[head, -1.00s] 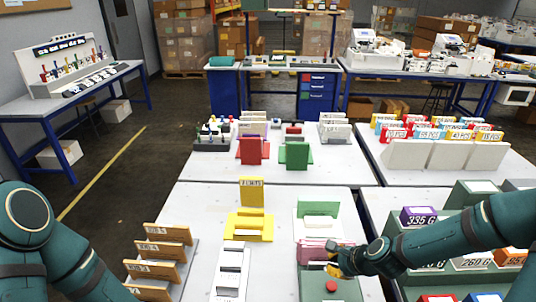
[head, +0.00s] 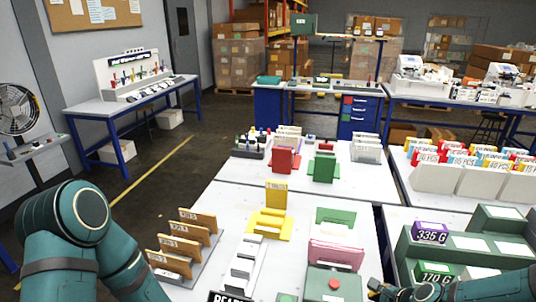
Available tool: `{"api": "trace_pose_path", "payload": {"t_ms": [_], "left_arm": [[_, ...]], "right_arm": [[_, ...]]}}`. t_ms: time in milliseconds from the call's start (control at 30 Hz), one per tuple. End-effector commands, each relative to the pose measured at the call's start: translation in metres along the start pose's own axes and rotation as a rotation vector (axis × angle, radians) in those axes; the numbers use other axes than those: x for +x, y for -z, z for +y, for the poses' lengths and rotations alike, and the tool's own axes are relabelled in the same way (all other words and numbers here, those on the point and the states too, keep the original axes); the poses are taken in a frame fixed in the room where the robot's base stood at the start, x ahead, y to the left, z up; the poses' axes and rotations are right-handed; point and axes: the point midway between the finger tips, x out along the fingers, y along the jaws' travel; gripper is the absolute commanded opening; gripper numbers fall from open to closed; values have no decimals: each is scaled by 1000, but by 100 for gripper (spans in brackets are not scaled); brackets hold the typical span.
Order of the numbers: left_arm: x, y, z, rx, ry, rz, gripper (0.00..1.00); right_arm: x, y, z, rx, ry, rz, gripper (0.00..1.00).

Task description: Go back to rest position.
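My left arm (head: 78,225) is bent at the lower left, and its gripper is out of the picture. My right gripper (head: 376,287) is at the bottom edge, right of the green box with the red button (head: 333,284). It is small and partly cut off, so I cannot tell whether it is open or shut. No held object shows at it. Pink cards (head: 336,255) stand behind the green box, with a green holder (head: 335,218) beyond them. A yellow stand (head: 270,224) is at the middle of the white table (head: 228,203).
Wooden card racks (head: 180,240) stand at the table's left, beside a long white tray (head: 246,262). Green bins with weight labels (head: 431,234) fill the right table. A red holder (head: 284,160) and a green one (head: 321,168) stand on the table behind. Floor at left is open.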

Motion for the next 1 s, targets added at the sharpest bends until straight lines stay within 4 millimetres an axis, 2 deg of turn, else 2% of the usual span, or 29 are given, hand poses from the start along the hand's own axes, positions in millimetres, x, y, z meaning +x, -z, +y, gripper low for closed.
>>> {"api": "trace_pose_path", "payload": {"t_ms": [33, 267, 367, 533, 700, 833, 1000], "left_arm": [[3, -1, -1, 0, 0, -1, 47], [9, -3, -3, 1, 0, -4, 47], [13, -4, -5, 2, 1, -6, 47], [21, -7, -7, 4, 0, -11, 47], [28, -9, -10, 5, 1, -15, 47], [31, -11, -11, 6, 1, -18, 47], [32, -11, -11, 6, 1, -19, 47]], "right_arm": [[10, -9, 11, -64, -24, -15, 0], [40, -34, 50, -354, -99, -56, 0], [55, -45, 72, -514, -139, -80, 0], [81, -66, 126, -891, -226, -142, 0], [98, -75, 178, -1293, -307, -210, 0], [103, -75, 201, -1502, -344, -246, 0], [104, -74, 212, -1616, -363, -266, 0]]}}
